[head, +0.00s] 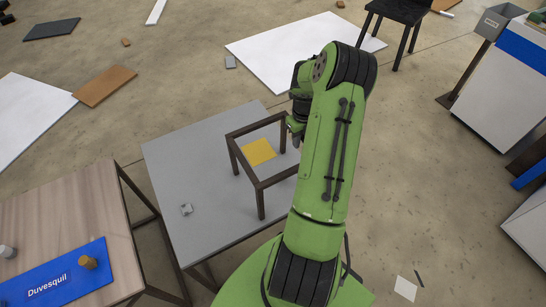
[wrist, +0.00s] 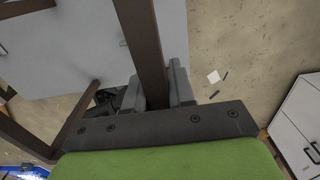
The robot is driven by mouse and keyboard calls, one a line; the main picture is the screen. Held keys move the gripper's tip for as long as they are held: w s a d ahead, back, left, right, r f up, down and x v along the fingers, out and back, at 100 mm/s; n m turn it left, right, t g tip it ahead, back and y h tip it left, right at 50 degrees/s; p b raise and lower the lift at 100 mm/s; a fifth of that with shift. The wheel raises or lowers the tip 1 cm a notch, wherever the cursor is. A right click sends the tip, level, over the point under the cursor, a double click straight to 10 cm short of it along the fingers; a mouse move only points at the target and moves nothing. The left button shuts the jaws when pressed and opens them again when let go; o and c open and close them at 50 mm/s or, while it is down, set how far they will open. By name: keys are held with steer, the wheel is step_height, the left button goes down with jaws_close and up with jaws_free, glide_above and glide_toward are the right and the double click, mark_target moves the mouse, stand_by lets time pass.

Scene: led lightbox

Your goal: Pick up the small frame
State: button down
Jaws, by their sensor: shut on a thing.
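The small frame (head: 243,161) is a dark brown, open, box-like frame with thin bars and legs. It stands upright at the grey table (head: 190,150) in the head view; I cannot tell whether its legs touch the top. My gripper (head: 295,138) is at the frame's right side, largely hidden behind my green arm. In the wrist view, a bar of the small frame (wrist: 142,40) runs between the grey fingers of my gripper (wrist: 158,88), which are shut on it. The frame's right corner is hidden by my arm in the head view.
A yellow square (head: 259,152) shows through the frame on the table. A small grey piece (head: 186,209) lies near the table's left edge. A wooden table (head: 65,215) with a blue sign (head: 55,280) stands at left. A black chair (head: 400,12) is behind.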

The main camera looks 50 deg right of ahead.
steer(key=shift+r, duration=0.1)
stand_by(0.4)
step_height(320, 180, up, 10)
steer(key=p, duration=0.2)
steer(key=shift+p, duration=0.35)
steer(key=shift+w, duration=0.1)
